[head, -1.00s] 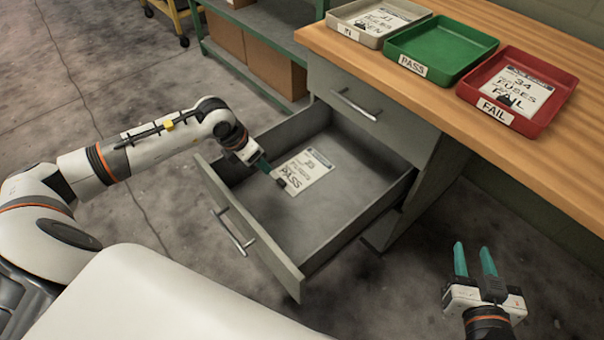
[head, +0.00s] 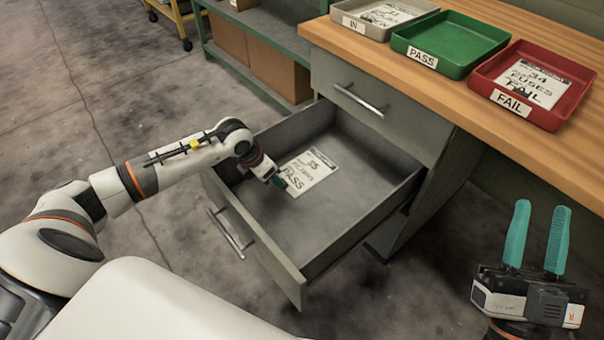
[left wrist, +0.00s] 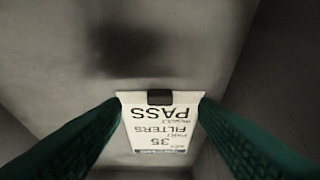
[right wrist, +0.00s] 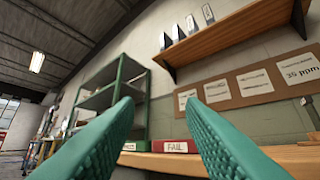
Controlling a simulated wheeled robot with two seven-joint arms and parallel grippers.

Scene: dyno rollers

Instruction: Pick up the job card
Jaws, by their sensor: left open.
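A white job card (head: 311,171) marked "35 FILTERS PASS" lies in the open drawer (head: 335,215). In the left wrist view the card (left wrist: 160,128) shows between my fingers, with a dark clip (left wrist: 160,97) at its near edge. My left gripper (head: 279,183) reaches over the drawer's front to the card's near-left edge. It is open (left wrist: 159,100), with one finger at each side of the card; whether they touch it I cannot tell. My right gripper (head: 542,208) is open and empty, raised to the right of the drawer.
On the wooden bench (head: 440,101) stand a beige IN tray (head: 352,24) with a card, a green PASS tray (head: 450,40), and a red FAIL tray (head: 560,117) with a card reading 34 FUSES FAIL. A closed drawer (head: 375,110) is above the open one.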

